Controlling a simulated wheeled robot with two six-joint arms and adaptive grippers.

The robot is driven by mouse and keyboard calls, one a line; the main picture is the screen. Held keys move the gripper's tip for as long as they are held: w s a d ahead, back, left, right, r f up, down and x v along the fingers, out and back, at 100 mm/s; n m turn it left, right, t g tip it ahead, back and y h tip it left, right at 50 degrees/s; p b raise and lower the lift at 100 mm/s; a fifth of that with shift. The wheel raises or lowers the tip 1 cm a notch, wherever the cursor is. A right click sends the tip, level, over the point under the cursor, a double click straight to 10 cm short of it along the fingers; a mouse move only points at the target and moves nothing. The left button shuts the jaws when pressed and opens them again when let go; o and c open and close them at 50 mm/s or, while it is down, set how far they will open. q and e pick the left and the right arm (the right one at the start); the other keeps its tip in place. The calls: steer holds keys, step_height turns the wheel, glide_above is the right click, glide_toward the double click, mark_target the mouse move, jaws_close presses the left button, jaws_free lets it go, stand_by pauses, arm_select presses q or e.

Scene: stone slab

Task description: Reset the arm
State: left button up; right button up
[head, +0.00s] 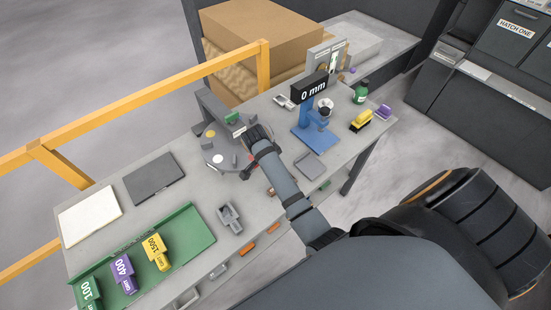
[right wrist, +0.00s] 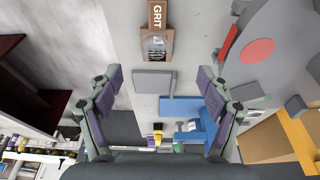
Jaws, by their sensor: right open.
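My right arm reaches in from the lower right in the head view. Its gripper (head: 247,167) is beside the round grey disc (head: 218,152), partly hidden by my arm. In the right wrist view the right gripper (right wrist: 160,70) is open, its two fingers wide apart with nothing between the pads. Beyond the fingers lie a brown block marked GRIT (right wrist: 157,14) and a grey square plate (right wrist: 154,81). The disc with a red spot (right wrist: 257,50) is to the right of the fingers. My left gripper is in neither view.
A green tray (head: 202,225) holds purple, yellow and green grit blocks. A blue stand (head: 317,136) with a 0 mm display (head: 308,87) stands at the back right. A yellow rail (head: 130,103) runs along the left. A grey clamp-like piece (head: 230,217) lies on the slab.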

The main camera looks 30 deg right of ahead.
steer(key=s+a+r+n+t+y, duration=0.1)
steer(key=s+r+n+t+y, duration=0.35)
steer(key=s+n, duration=1.15)
step_height(320, 180, down, 33)
steer(key=s+d+n+g+h+b, duration=0.1)
steer(key=s+d+g+h+b, duration=0.15)
steer(key=b, duration=0.55)
arm_select(q)
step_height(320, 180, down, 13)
steer(key=b, duration=0.5)
arm_select(e)
steer(key=s+f+g, duration=0.1)
steer(key=s+f, duration=1.6)
steer(key=f, duration=0.4)
steer(key=shift+s+d, duration=0.4)
steer(key=shift+d, duration=0.05)
